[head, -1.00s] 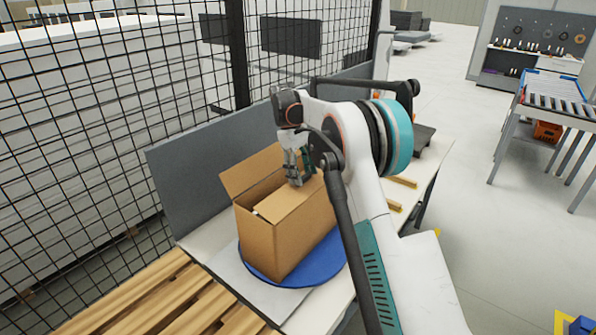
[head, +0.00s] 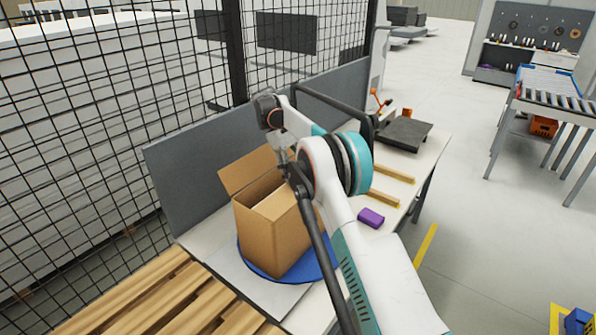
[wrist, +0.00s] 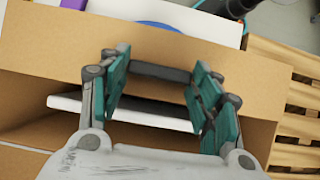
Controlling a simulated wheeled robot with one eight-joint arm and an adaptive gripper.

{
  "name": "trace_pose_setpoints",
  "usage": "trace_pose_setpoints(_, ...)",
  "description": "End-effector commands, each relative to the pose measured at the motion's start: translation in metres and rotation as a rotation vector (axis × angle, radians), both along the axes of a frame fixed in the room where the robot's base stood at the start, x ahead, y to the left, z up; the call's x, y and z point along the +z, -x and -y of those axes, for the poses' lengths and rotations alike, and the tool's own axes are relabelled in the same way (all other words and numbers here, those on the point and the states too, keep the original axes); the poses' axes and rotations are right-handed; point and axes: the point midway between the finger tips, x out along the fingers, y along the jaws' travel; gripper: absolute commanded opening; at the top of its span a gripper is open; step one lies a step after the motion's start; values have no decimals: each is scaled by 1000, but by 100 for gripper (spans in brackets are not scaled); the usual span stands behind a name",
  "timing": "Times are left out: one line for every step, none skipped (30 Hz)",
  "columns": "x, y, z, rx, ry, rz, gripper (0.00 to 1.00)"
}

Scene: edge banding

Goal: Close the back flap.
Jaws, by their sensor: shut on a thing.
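The open cardboard box (head: 268,240) stands on a blue turntable (head: 247,262). A cardboard flap (head: 245,172) stands up at the box's far-left side. My gripper (head: 284,160) is over the box's far right part, partly hidden by my arm. In the wrist view, my gripper (wrist: 161,85) points at the box opening, its teal fingers apart with a dark grey bar (wrist: 160,73) spanning between their tips. A cardboard panel (wrist: 60,42) lies beyond the fingers. A white-edged panel (wrist: 75,104) shows inside the box. Contact with the cardboard cannot be told.
A grey panel (head: 190,185) and wire fence stand behind the box. A wooden pallet (head: 150,300) is in front.

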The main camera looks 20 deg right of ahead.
Motion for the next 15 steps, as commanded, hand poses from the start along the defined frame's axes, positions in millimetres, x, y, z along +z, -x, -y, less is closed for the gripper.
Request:
trace_pose_setpoints(-3, 0, -1, 0, -4, -1, 15)
trace_pose_setpoints(-3, 0, -1, 0, -4, -1, 15)
trace_pose_setpoints(-3, 0, -1, 0, -4, -1, 60)
trace_pose_setpoints(-3, 0, -1, 0, -4, -1, 67)
trace_pose_setpoints(-3, 0, -1, 0, -4, -1, 74)
trace_pose_setpoints(-3, 0, 0, 1, -3, -1, 78)
trace_pose_setpoints(-3, 0, 0, 0, -2, -1, 78)
trace_pose_setpoints(-3, 0, 0, 0, -2, -1, 78)
trace_pose_setpoints(-2, 0, 0, 0, -2, -1, 78)
trace_pose_setpoints(-2, 0, 0, 0, -2, -1, 78)
trace_pose_setpoints(-2, 0, 0, 0, -2, -1, 78)
trace_pose_setpoints(-2, 0, 0, 0, -2, 0, 78)
trace_pose_setpoints(-2, 0, 0, 0, -2, 0, 78)
trace_pose_setpoints(-1, 0, 0, 0, -2, 0, 78)
trace_pose_setpoints(-1, 0, 0, 0, -2, 0, 78)
